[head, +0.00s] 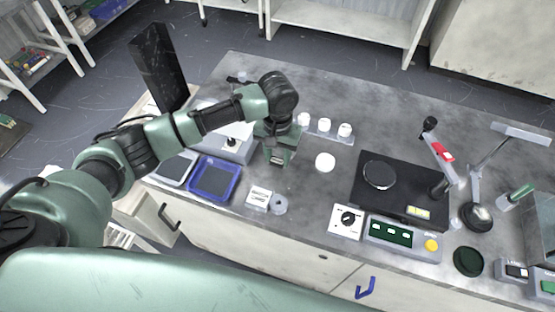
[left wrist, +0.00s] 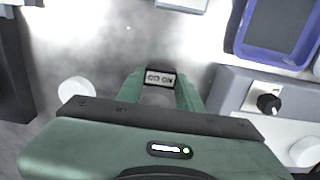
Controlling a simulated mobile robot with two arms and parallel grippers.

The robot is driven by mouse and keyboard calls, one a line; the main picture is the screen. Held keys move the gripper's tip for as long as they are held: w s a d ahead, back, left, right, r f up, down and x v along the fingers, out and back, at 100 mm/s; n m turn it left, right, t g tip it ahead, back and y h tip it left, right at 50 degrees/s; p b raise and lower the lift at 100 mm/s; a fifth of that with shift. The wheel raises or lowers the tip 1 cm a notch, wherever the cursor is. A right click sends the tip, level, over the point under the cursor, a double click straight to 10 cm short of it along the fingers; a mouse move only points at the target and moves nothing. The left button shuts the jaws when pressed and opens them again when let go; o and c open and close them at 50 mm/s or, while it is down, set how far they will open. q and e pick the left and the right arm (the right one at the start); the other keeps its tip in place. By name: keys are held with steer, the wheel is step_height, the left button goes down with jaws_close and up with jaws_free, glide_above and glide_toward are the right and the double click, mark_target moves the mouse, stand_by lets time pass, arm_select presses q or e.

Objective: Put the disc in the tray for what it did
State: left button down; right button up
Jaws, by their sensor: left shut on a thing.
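My left gripper (head: 279,158) is low over the middle of the bench, fingers down. In the left wrist view the left gripper (left wrist: 160,88) is shut on a small block (left wrist: 160,78) with a dark face and pale marks. A grey rounded shape shows behind it, partly hidden by the palm. A white disc (head: 325,162) lies flat to the right of the gripper; it also shows in the left wrist view (left wrist: 76,90). A blue-rimmed tray (head: 213,196) and a pale grey tray (head: 172,168) lie to the left. My right gripper is not in view.
A black machine (head: 400,195) with a round plate stands to the right, with a dial box (head: 346,221) and a button panel (head: 402,235) in front. A knobbed device (head: 232,145) stands left of the gripper. A dark green disc (head: 468,262) lies at the front right.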

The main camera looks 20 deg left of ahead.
mark_target(278, 160)
arm_select(q)
steer(key=shift+w+f, duration=0.1)
steer(key=shift+f, duration=0.95)
steer(key=c, duration=0.9)
jaws_free()
steer(key=shift+f, duration=0.15)
step_height(278, 160, up, 12)
steer(key=shift+r, duration=0.2)
